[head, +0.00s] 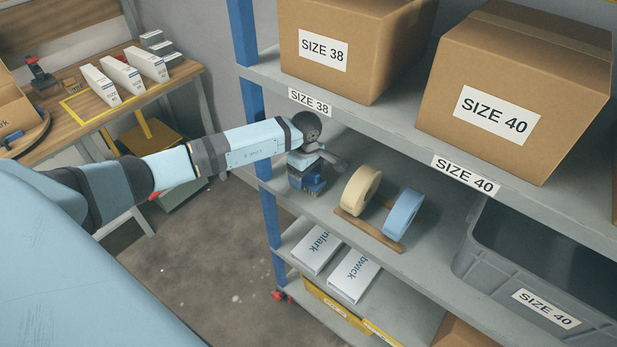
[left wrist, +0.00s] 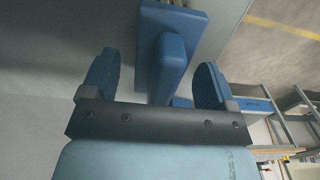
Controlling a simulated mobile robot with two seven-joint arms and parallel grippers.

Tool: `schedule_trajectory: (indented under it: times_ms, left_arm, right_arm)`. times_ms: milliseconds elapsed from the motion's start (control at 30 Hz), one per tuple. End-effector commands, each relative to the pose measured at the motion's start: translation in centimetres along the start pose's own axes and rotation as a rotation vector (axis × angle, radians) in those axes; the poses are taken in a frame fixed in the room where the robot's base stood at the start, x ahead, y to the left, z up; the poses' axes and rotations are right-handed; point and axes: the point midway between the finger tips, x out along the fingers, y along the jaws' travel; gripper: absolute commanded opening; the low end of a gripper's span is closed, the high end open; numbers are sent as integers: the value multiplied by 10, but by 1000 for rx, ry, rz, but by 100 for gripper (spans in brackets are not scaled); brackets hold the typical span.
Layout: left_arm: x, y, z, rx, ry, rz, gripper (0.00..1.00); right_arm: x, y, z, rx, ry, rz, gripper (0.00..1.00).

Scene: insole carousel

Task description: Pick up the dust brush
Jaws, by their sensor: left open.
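My left gripper (left wrist: 152,88) is open, with one blue finger on each side of the handle and a visible gap on both sides. The brush lies against a grey shelf surface. In the head view my left gripper (head: 312,184) is over the left end of the middle shelf. It mostly hides the brush there, and I cannot tell brush from blue fingers. My right gripper is not in view.
A cream tape roll (head: 361,190) and a blue roll (head: 404,213) stand on the middle shelf (head: 345,259), right of my gripper. A blue post (head: 270,217) is close on the left. The upper shelf (head: 370,126) with boxes overhangs. A grey bin (head: 490,281) stands right.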

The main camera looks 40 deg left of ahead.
Motion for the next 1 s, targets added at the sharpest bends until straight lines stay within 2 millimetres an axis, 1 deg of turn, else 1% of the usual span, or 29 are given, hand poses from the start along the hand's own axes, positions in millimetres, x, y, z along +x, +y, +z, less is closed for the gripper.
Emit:
schedule_trajectory:
  times_ms: [167,200,267,300,367,400,433,767,867,1000]
  left_arm:
    - [1,0,0,0,0,1,81]
    - [1,0,0,0,0,1,76]
    - [1,0,0,0,0,0,62]
    - [1,0,0,0,0,0,53]
    - [1,0,0,0,0,0,40]
    - [1,0,0,0,0,0,30]
    - [0,0,0,0,0,0,26]
    - [-1,0,0,0,0,2,26]
    - [-6,1,0,0,1,3,26]
    - [-19,1,-1,0,2,3,26]
  right_arm:
    - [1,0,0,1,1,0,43]
    - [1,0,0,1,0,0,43]
    - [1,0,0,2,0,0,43]
    - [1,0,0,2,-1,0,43]
    - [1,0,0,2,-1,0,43]
    - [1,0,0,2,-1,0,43]
    - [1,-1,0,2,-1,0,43]
    - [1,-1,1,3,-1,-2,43]
    - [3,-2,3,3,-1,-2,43]
    - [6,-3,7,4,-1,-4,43]
